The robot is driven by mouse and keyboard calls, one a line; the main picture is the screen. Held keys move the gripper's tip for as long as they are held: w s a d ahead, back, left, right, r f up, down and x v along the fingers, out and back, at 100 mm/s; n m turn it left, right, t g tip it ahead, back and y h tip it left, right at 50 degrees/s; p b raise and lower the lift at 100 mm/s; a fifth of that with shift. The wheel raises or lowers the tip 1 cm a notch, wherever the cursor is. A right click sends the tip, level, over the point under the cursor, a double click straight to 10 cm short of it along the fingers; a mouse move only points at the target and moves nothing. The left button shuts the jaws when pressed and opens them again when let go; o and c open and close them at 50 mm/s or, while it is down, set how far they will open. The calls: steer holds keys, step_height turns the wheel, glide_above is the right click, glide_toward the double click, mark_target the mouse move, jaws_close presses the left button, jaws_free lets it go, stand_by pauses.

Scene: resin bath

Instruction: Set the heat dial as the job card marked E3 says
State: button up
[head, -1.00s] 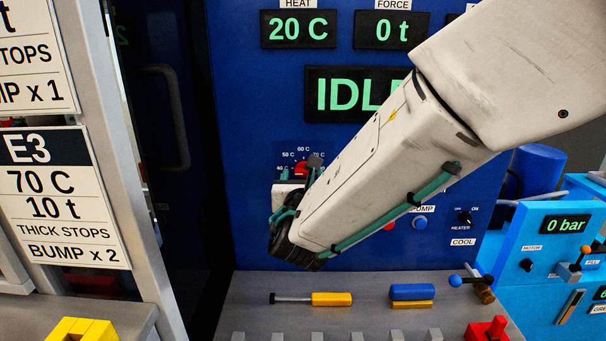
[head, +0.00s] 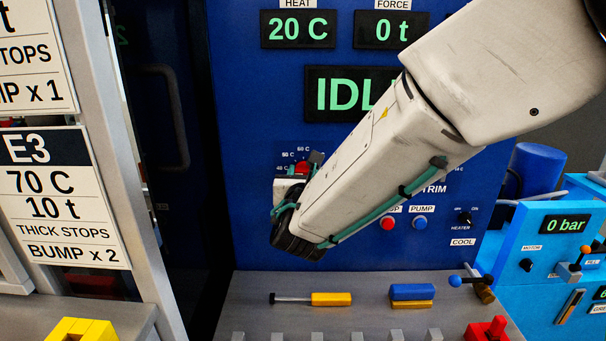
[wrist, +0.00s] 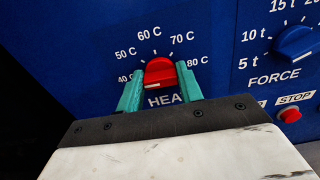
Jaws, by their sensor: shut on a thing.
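The E3 job card (head: 62,200) hangs at the left in the head view and reads 70 C, 10 t, thick stops, bump x 2. The red heat dial (wrist: 160,73) is on the blue panel, with marks from 40 C to 80 C around it. My gripper (wrist: 160,78) is shut on it, one teal finger on each side. In the head view the dial (head: 302,168) is partly hidden by my arm. I cannot tell clearly where its pointer stands. The heat display (head: 298,30) reads 20 C.
The blue force dial (wrist: 296,43) is right of the heat dial. A red button (head: 387,223) and a blue pump button (head: 420,223) are right of my forearm. A yellow-handled tool (head: 331,299) lies on the grey bench below. A metal post (head: 120,150) stands at the left.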

steer(key=m, duration=0.7)
steer(key=shift+d, duration=0.1)
steer(key=m, duration=1.9)
steer(key=shift+f, duration=0.35)
steer(key=shift+m, duration=0.3)
steer(key=o, duration=1)
